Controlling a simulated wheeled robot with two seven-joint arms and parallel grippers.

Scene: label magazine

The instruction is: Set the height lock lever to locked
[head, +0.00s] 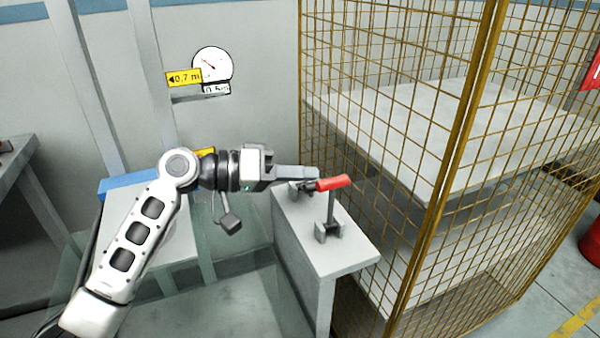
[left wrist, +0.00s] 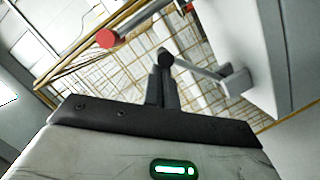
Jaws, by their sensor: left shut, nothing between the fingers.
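The height lock lever has a red handle (head: 332,183) on a dark stem (head: 331,208) that rises from a bracket on top of a grey pedestal (head: 348,256). My left gripper (head: 314,174) is shut with nothing between its fingers. Its tips are right beside the left end of the red handle; I cannot tell whether they touch. In the left wrist view the shut fingers (left wrist: 163,85) point toward a dark round end, with the red end of the handle (left wrist: 106,38) up and to the left. My right gripper is not in view.
A yellow wire mesh cage (head: 455,130) with pale slabs inside stands close to the right of the pedestal. A dark table (head: 20,165) stands at the far left.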

